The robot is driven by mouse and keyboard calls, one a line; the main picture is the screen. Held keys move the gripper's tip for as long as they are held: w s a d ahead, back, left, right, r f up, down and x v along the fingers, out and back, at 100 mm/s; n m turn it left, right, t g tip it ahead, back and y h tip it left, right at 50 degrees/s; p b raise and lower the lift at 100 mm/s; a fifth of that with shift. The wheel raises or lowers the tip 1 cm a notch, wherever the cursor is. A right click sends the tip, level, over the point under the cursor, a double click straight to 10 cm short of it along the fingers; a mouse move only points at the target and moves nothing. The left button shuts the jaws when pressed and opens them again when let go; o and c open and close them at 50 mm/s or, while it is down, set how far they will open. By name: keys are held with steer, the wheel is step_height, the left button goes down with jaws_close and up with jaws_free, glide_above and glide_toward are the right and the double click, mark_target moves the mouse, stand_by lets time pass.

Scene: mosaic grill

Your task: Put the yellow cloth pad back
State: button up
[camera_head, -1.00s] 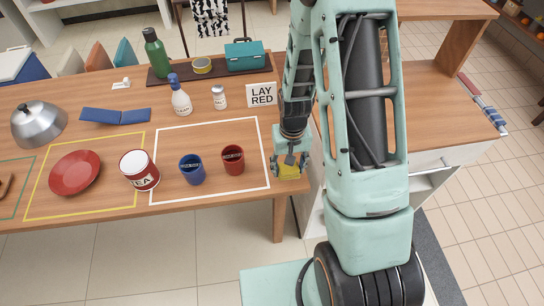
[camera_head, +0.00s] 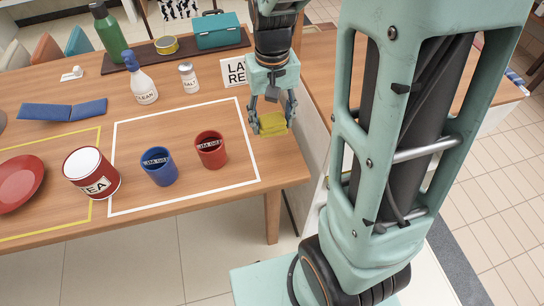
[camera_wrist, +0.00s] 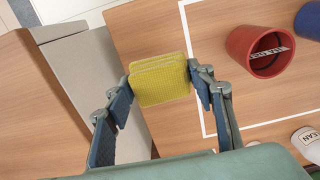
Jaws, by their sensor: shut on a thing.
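The yellow cloth pad (camera_head: 273,124) is held between the fingers of my gripper (camera_head: 272,112), over the right end of the wooden table, right of the white outlined area. In the wrist view the pad (camera_wrist: 160,79) is pinched between both fingertips of my gripper (camera_wrist: 158,88). The head view does not show clearly whether the pad touches the table.
A red cup (camera_head: 211,150) and a blue cup (camera_head: 158,167) stand inside the white outline (camera_head: 258,180), left of the pad. The table's right edge is close to my gripper.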

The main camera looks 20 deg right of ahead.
mark_target(272, 153)
step_height(272, 153, down, 10)
steer(key=shift+r+b, duration=0.15)
steer(key=shift+b, duration=0.6)
steer(key=shift+f, duration=0.25)
steer(key=o, duration=1.1)
steer(key=shift+r, duration=0.1)
step_height(272, 153, up, 12)
steer(key=shift+r+p, duration=0.15)
steer(key=shift+p, duration=0.9)
